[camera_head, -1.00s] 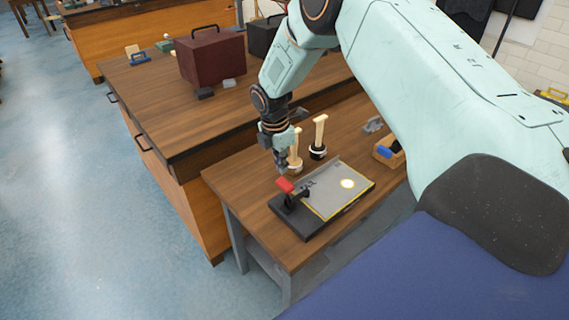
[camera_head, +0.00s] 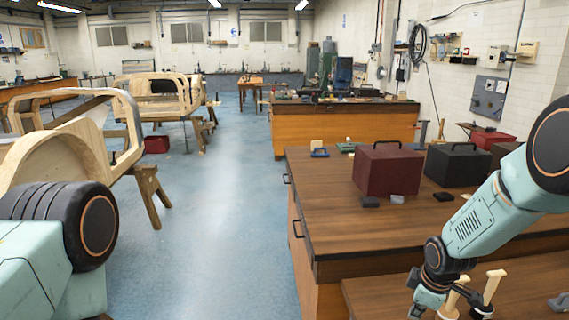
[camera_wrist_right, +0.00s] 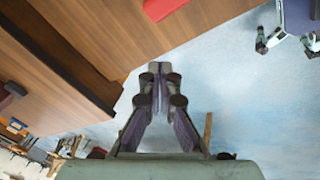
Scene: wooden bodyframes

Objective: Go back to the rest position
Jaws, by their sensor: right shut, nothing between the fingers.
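My right gripper (camera_head: 418,316) hangs at the bottom edge of the head view, beside the low wooden bench (camera_head: 380,290), and its tip is cut off. In the right wrist view its two fingers (camera_wrist_right: 160,70) meet at the tips with nothing between them. A red block-like piece (camera_wrist_right: 163,6) lies beyond the fingertips at the top of that view, apart from them. Of my left arm only a rounded part shows at the lower left; its gripper is out of view.
Two pale wooden-handled tools (camera_head: 490,290) stand close to my right gripper. The longer bench (camera_head: 335,210) carries a maroon case (camera_head: 388,172) and a black case (camera_head: 455,168). Wooden bodyframes (camera_head: 160,95) stand at left. The blue floor (camera_head: 215,220) between is clear.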

